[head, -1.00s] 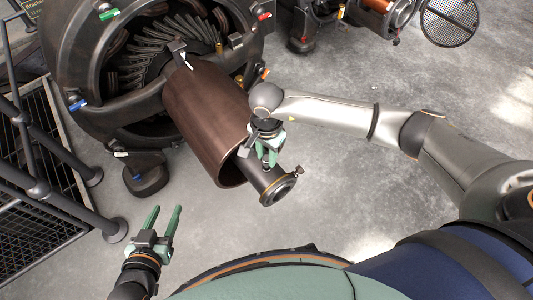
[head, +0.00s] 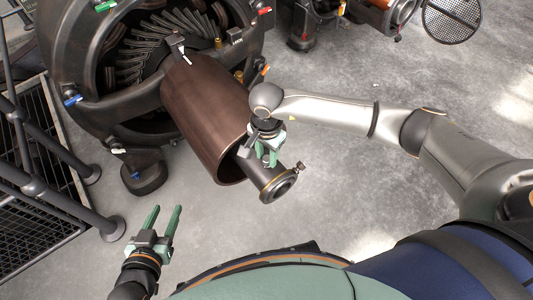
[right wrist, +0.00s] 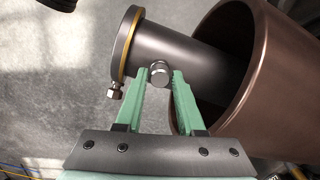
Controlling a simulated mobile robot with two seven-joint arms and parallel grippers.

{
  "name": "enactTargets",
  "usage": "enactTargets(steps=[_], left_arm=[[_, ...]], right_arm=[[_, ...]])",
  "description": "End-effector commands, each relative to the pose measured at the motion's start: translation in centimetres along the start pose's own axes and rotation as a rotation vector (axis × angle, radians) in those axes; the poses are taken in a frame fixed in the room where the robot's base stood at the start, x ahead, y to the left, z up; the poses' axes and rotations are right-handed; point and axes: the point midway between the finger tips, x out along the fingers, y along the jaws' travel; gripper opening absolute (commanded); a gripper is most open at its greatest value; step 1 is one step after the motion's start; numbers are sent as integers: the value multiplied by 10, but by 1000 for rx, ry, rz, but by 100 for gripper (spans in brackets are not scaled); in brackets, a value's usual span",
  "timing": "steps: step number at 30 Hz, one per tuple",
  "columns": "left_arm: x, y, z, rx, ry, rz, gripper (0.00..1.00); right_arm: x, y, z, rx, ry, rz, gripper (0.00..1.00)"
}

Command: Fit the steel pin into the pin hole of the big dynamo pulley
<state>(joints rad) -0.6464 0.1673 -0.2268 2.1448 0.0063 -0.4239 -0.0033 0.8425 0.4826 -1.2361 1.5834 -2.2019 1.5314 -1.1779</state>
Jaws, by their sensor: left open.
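The big dynamo's pulley is a brown drum (head: 205,115) with a dark hub (head: 265,180) sticking out of its open end. The hub also shows in the right wrist view (right wrist: 185,55), with a gold ring near its end. The steel pin (right wrist: 159,73) shows only its round head, in front of the hub's side; how deep it sits is hidden. My right gripper (right wrist: 162,76) has its fingertips close on both sides of that head, apparently clasping it; it is also over the hub in the head view (head: 270,158). My left gripper (head: 166,210) is open and empty, left of the hub.
The dynamo housing (head: 65,50) stands behind the drum. A small knob (head: 299,167) juts from the hub's end. A dark railing (head: 60,190) runs along the left. Another machine (head: 395,12) stands at the back right. The grey floor right of the hub is clear.

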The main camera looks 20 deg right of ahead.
Motion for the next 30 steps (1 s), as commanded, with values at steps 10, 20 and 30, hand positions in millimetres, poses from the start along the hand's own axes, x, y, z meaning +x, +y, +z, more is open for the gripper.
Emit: enactTargets(steps=[10, 20, 30], left_arm=[[0, 0, 0, 0, 0, 0, 50], [-3, 0, -6, 0, 0, 0, 50], [-11, 0, -19, 0, 0, 0, 50]], right_arm=[[0, 0, 0, 0, 0, 0, 66], [-20, 0, -1, 0, 1, -1, 66], [-93, -1, -1, -1, 2, -3, 66]])
